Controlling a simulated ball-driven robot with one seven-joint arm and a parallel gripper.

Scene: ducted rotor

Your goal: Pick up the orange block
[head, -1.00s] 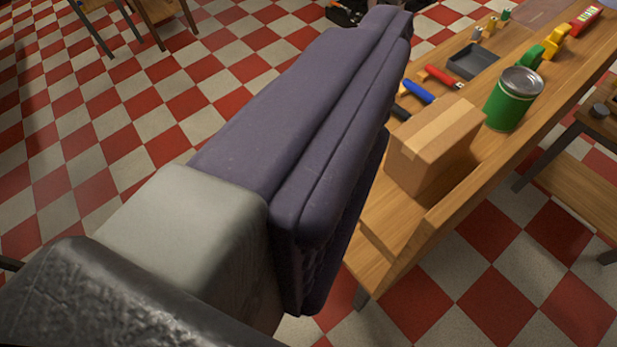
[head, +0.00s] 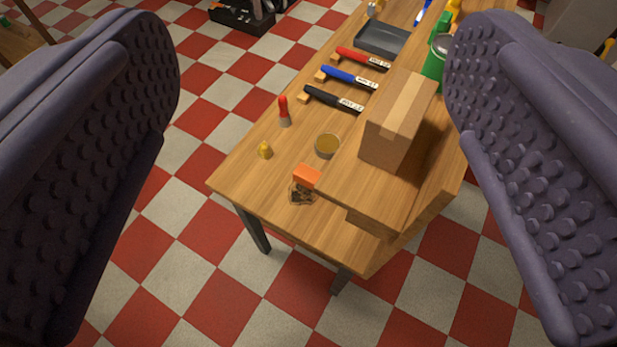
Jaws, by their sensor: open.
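The orange block (head: 306,177) is small and sits near the near end of the wooden table (head: 255,180), beside the raised wooden shelf. A small dark object (head: 300,194) lies right in front of it and partly overlaps it in the picture. My gripper (head: 310,150) is open and empty. Its two purple-grey, studded fingers frame the left and right sides of the view, well apart. The block shows between them, farther off, and neither finger touches it.
A cardboard box (head: 393,125) stands on the raised shelf (head: 350,195) right of the block. A round cup (head: 327,145), a yellow piece (head: 265,150), a red-tipped item (head: 284,111) and a black marker (head: 333,99) are nearby.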

